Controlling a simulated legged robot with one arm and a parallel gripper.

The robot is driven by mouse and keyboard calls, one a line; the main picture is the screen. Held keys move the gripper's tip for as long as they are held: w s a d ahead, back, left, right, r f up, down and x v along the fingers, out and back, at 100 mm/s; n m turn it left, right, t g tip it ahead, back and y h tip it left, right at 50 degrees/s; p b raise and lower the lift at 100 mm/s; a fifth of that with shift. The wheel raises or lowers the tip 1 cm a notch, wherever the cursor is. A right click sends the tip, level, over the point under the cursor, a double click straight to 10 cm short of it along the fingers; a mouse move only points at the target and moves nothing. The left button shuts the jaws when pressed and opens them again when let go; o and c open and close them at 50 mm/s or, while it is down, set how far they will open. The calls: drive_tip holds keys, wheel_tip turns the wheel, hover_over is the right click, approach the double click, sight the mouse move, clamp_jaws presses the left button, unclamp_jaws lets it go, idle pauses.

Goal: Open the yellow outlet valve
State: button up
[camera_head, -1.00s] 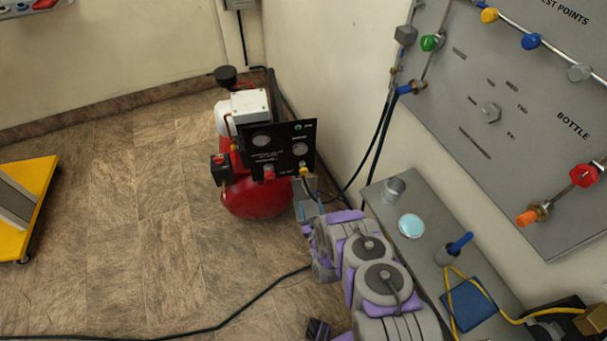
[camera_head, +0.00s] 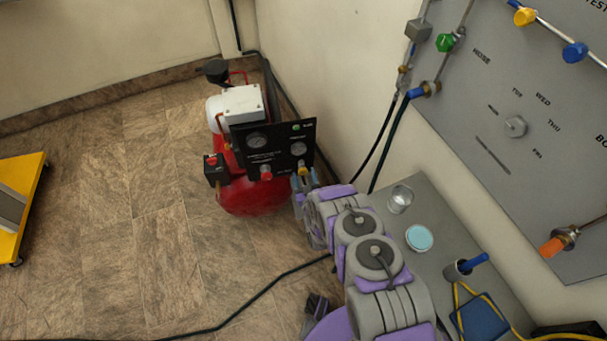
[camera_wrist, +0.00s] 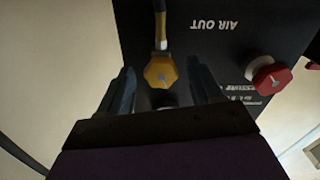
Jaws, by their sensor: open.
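The yellow outlet valve (camera_head: 303,171) is a small knob low on the right of the black panel (camera_head: 275,150) on the red compressor (camera_head: 252,197). In the wrist view the yellow valve (camera_wrist: 160,73) is an angular knob below a pipe, near the upside-down "AIR OUT" label. My gripper (camera_wrist: 163,82) is open, with one blue-grey finger on each side of the knob. Gaps show between the knob and both fingers, so it is not gripped. In the head view my gripper (camera_head: 306,183) is just in front of the valve; its fingertips are partly hidden.
A red knob (camera_wrist: 268,76) sits beside the yellow one on the panel. A grey bench (camera_head: 420,205) with a glass (camera_head: 400,199) and a light-blue round dish (camera_head: 419,238) stands right of my arm. A black hose crosses the floor.

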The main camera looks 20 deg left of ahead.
drive_tip(key=shift+d, duration=0.25)
drive_tip(key=shift+c, duration=0.6)
drive_tip(key=shift+a, duration=0.45)
drive_tip(key=c, duration=0.6)
drive_tip(key=shift+d, duration=0.1)
drive_tip(key=c, duration=0.3)
drive_tip(key=shift+c, duration=0.2)
